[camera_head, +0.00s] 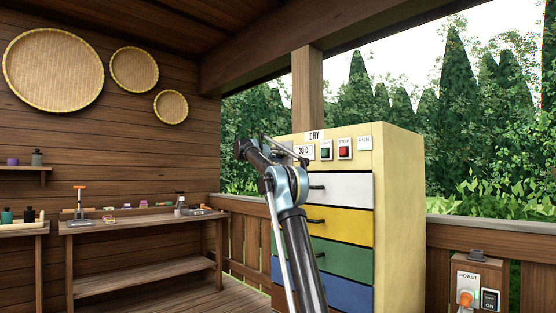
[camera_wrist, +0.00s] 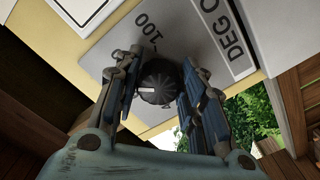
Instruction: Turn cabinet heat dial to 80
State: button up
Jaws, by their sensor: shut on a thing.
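The heat dial (camera_wrist: 155,86) is a round black knob with a small white mark, on a grey scale plate (camera_wrist: 190,50) reading 100 and DEG C in the wrist view. My gripper (camera_wrist: 160,66) has its two fingers on either side of the dial and is shut on it. The mark points toward the lower left of the picture; the scale value it meets cannot be read. The drying cabinet (camera_head: 398,200) is cream, with white, yellow, green and blue drawers. In the head view my gripper (camera_head: 243,148) is at the cabinet's left side, and the dial is hidden there.
The cabinet's top front has a display (camera_head: 304,151) reading about 30 C, a green button (camera_head: 325,153) and a red STOP button (camera_head: 344,149). A workbench (camera_head: 140,222) stands left. A ROAST switch box (camera_head: 470,285) is at lower right. A wooden railing (camera_head: 246,207) runs behind.

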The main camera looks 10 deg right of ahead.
jog(key=m, duration=0.4)
jog(key=shift+w+f+m, duration=0.1)
jog(key=shift+m, duration=0.3)
dwell(0.4)
jog(key=o, duration=1)
jog(key=shift+o, duration=0.2)
jog(key=shift+a, duration=0.1)
jog(key=v, duration=1.1)
jog(key=shift+s+a, duration=0.2)
jog(key=shift+a, duration=0.15)
